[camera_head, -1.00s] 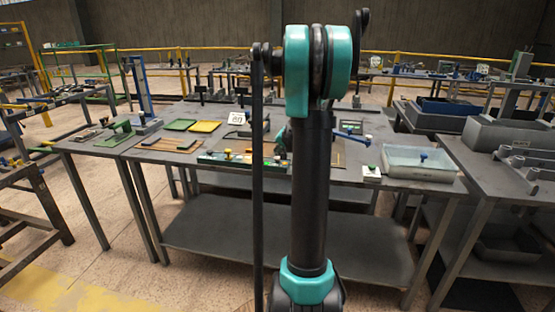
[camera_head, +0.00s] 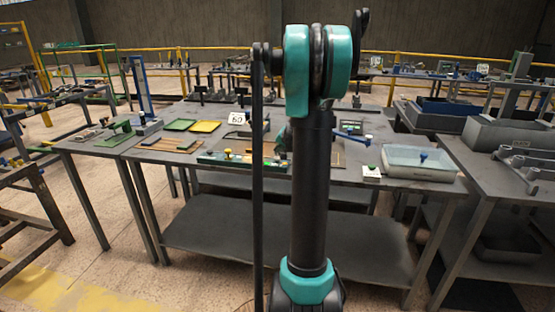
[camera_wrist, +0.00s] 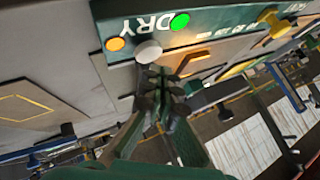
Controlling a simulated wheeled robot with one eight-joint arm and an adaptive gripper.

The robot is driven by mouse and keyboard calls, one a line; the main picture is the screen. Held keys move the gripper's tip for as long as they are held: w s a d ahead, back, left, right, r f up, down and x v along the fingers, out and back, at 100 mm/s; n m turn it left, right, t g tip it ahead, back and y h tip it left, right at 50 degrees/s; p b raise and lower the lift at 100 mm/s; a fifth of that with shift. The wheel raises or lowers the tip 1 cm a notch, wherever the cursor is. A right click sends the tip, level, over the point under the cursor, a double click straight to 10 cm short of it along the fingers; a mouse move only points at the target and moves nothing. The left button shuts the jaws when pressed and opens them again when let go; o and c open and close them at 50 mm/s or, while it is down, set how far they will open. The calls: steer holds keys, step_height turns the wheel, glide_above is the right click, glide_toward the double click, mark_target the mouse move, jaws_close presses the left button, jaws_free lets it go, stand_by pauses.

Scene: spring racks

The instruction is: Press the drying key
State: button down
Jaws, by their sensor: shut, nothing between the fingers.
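The dark green panel (camera_wrist: 215,42) lettered "DRY" fills the top of the wrist view. It bears a round pale grey key (camera_wrist: 148,50), an orange round (camera_wrist: 116,44), a lit green round (camera_wrist: 180,21) and a yellow knob (camera_wrist: 270,18). My gripper (camera_wrist: 153,75) is shut and empty, its tips right by the pale key; I cannot tell if they touch it. In the head view the panel (camera_head: 215,160) lies at the table's front edge, with the lit green spot (camera_head: 267,162). My arm hides its right part and most of my gripper there.
A number sign (camera_head: 237,118) reading about 60 stands behind the panel. A clear lidded tub (camera_head: 420,163) and a small white box with a green button (camera_head: 371,172) stand to the right on the table.

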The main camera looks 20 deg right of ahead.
mark_target(278, 159)
steer(key=shift+f, duration=0.15)
steer(key=shift+f, duration=0.25)
steer(key=shift+f, duration=0.6)
stand_by(1.1)
steer(key=shift+r, duration=1)
steer(key=shift+r, duration=0.15)
steer(key=shift+r, duration=2.4)
steer(key=shift+s+a, duration=0.1)
